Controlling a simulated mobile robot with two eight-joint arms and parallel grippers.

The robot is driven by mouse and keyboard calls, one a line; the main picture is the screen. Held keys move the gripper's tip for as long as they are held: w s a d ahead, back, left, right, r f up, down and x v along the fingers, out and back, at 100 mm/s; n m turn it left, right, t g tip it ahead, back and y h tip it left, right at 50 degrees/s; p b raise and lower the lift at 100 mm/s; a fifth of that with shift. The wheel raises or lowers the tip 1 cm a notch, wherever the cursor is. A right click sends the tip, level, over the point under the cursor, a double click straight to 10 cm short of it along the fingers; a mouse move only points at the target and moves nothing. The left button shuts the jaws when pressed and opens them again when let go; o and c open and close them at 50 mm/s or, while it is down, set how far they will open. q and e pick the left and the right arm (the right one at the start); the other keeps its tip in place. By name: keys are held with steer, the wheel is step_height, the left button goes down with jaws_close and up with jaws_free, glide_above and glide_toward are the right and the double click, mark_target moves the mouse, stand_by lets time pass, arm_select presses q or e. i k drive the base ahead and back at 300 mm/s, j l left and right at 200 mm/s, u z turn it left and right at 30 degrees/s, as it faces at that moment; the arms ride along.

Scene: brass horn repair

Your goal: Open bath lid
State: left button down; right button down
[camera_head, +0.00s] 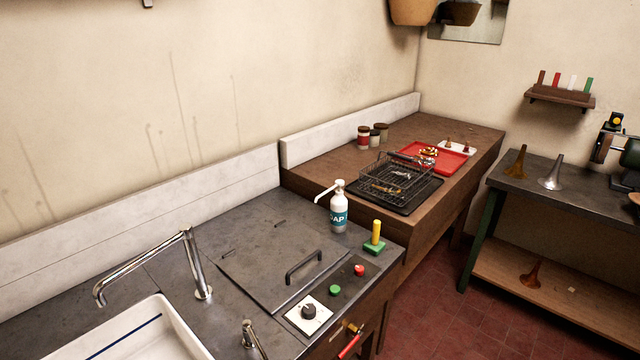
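The bath lid (262,272) is a flat dark grey panel set in the grey worktop, and it lies closed. A black bar handle (304,267) stands up near its right side. Two small hinge-like pieces show toward its back edge. What is under the lid is hidden. Neither of my grippers shows in the head view.
A soap bottle (339,212) stands behind the lid, and a green block with a yellow peg (375,240) stands to its right. A dial (309,311), green and red buttons lie in front. A tap (196,265) and white sink (150,328) are left.

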mark_target(275, 267)
steer(key=i+l+u, duration=0.15)
steer(key=u, duration=0.85)
steer(key=i+l+u, duration=0.15)
steer(key=l+u, duration=0.5)
steer(key=l, duration=0.25)
